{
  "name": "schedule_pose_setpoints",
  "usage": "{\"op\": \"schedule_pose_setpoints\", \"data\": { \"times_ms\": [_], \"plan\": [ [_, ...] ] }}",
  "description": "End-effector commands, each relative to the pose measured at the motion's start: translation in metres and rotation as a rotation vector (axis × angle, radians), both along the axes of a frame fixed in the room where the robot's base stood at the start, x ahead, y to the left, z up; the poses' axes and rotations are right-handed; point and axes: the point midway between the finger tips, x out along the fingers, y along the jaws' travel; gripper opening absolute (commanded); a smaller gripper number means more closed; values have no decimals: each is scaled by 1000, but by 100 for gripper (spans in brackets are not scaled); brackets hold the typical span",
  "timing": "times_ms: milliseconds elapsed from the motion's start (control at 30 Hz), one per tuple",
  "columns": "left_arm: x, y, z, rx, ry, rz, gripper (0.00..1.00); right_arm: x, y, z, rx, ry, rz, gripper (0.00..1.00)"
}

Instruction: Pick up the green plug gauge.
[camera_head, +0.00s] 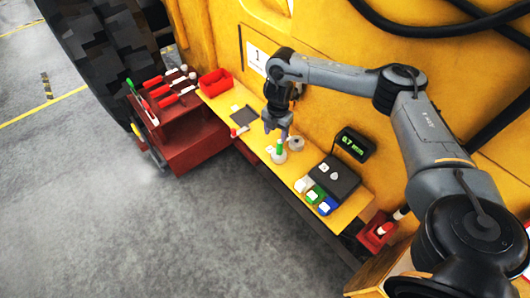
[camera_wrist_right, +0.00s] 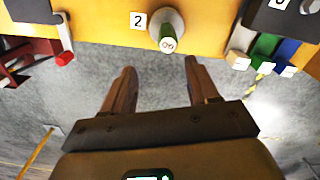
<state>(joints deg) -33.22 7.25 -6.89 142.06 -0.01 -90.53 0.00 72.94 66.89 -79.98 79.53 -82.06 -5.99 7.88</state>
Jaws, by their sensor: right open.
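The green plug gauge (camera_head: 280,147) stands upright on the yellow shelf, in or on a small grey round piece (camera_head: 279,157). In the right wrist view its green end (camera_wrist_right: 168,44) carries a white mark and sits at the top centre. My right gripper (camera_head: 277,128) is just above it in the head view. In the right wrist view the two brown fingers (camera_wrist_right: 162,82) are spread apart with nothing between them, and the green end lies beyond their tips. My left gripper is not in view.
Beside the gauge are another grey round piece (camera_head: 296,143) and a red-capped item (camera_head: 233,132). A black scale (camera_head: 335,178), its display (camera_head: 352,145), and white, green (camera_head: 315,194) and blue blocks stand right. A red bin (camera_head: 215,82) and red cart (camera_head: 195,145) are left.

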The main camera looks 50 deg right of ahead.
Motion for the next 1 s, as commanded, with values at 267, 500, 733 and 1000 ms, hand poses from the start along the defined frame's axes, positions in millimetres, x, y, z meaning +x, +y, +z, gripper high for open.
{"op": "schedule_pose_setpoints", "data": {
  "times_ms": [267, 500, 733, 1000],
  "plan": [
    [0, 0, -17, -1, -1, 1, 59, -10, -16, -16, 7, 25, -40, 59],
    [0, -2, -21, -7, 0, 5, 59, -9, -15, -43, 5, 23, -37, 59],
    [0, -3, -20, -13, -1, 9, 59, -12, -17, -58, 5, 23, -37, 59],
    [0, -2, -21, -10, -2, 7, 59, -17, -20, -92, 5, 22, -37, 59]
  ]
}}
